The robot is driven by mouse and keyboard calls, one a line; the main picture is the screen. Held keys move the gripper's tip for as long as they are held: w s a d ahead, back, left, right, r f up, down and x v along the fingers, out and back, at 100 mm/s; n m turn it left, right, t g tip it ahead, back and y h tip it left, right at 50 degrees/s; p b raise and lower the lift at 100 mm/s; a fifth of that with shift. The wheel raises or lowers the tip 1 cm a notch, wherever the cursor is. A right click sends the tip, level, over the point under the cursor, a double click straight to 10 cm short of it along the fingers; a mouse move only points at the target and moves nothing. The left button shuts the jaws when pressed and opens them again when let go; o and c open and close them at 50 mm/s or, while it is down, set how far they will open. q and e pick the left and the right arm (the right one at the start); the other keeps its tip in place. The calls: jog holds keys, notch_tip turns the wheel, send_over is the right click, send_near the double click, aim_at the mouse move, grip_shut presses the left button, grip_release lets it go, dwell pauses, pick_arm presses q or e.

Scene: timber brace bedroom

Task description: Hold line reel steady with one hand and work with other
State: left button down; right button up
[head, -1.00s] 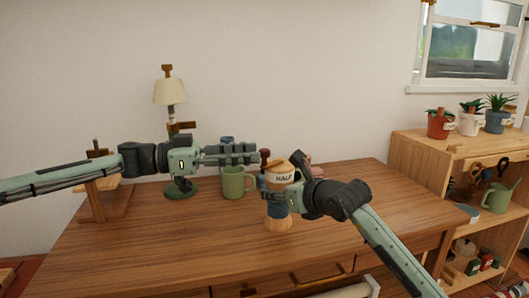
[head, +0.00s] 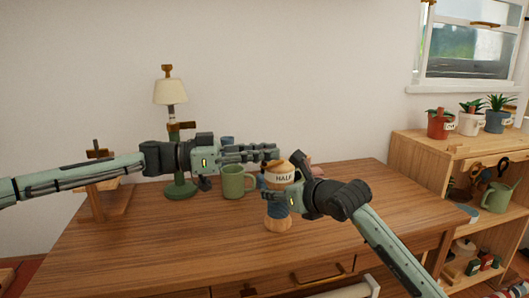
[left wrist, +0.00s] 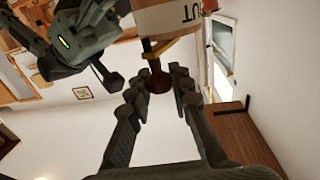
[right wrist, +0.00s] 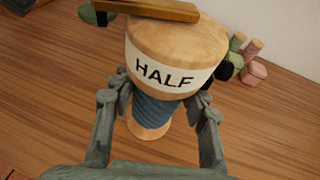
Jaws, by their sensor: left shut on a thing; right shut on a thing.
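The line reel (head: 282,177) stands upright on the wooden desk, with a pale wooden top, a HALF label and blue line around its waist. My right gripper (right wrist: 160,103) is shut on the blue line (right wrist: 160,112), one finger on each side. A brass crank arm (right wrist: 160,10) lies across the reel's top. In the left wrist view, its dark red knob (left wrist: 158,83) sits between the fingers of my left gripper (left wrist: 157,78). My left gripper (head: 273,152) is shut on the knob above the reel; the head view hides the knob behind the fingers.
A green mug (head: 232,182) stands just left of the reel, under my left gripper. A lamp (head: 170,92) with a green base is farther left. Small pinkish items (right wrist: 255,70) lie behind the reel. The desk's front (head: 170,245) is clear.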

pick_arm(q)
jog(key=shift+s+d+t, duration=0.1)
jog(key=shift+t, duration=0.2)
jog(key=d+n+t+y, duration=0.1)
jog(key=n+t+y, duration=0.1)
jog(key=n+t, duration=0.1)
jog(key=s+d+n+t+y, duration=0.1)
jog(key=n+t+y, duration=0.2)
jog(key=t, duration=0.1)
jog(key=d+n+t+y, duration=0.1)
jog(key=n+t+y, duration=0.1)
jog(key=t, duration=0.1)
jog(key=shift+s+d+n+y, duration=0.15)
jog(key=shift+s+n+y, duration=0.1)
jog(key=shift+n+y, duration=0.15)
jog(key=shift+t+y, duration=0.3)
jog(key=shift+t, duration=0.1)
jog(key=c, duration=1.4)
grip_release()
jog(key=shift+o, duration=0.2)
jog(key=v, duration=0.8)
jog(key=shift+a, duration=0.25)
